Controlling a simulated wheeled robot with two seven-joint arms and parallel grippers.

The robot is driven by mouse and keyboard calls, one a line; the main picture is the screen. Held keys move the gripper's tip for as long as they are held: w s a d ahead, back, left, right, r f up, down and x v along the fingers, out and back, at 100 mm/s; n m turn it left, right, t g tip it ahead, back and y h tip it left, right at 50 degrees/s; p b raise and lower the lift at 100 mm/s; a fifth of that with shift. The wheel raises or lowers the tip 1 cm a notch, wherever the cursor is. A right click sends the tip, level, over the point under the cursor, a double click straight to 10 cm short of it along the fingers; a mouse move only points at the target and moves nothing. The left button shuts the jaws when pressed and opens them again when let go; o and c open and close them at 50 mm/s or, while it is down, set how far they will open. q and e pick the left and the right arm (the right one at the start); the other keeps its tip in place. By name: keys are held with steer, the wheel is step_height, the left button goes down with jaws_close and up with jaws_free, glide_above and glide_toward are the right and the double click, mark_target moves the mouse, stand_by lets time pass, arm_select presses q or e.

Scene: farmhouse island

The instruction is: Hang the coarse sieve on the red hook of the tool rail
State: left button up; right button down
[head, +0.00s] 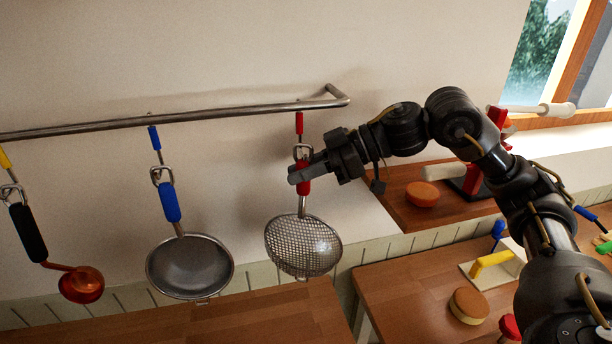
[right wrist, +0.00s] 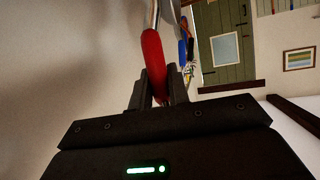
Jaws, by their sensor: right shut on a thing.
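The coarse sieve (head: 303,246) has a wide-holed metal bowl, a red handle (head: 304,186) and a metal ring at its top. It is upright, bowl down, below the red hook (head: 299,123) at the right end of the tool rail (head: 200,116). Its ring is at the hook's lower end; I cannot tell whether it is caught there. My right gripper (head: 297,176) is shut on the red handle, just under the ring. In the right wrist view the red handle (right wrist: 153,55) sits between the fingers (right wrist: 155,92). My left gripper is not in view.
A fine sieve with a blue handle (head: 170,202) hangs from the blue hook (head: 154,138). A copper ladle (head: 81,285) with a black handle hangs at the left.

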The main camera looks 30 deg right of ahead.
steer(key=shift+w+d+f+n+h, duration=0.35)
steer(key=shift+w+f, duration=0.2)
steer(key=shift+w, duration=0.2)
steer(key=c, duration=1.7)
jaws_free()
steer(key=shift+c, duration=0.2)
steer(key=o, duration=0.6)
steer(key=shift+d, duration=0.1)
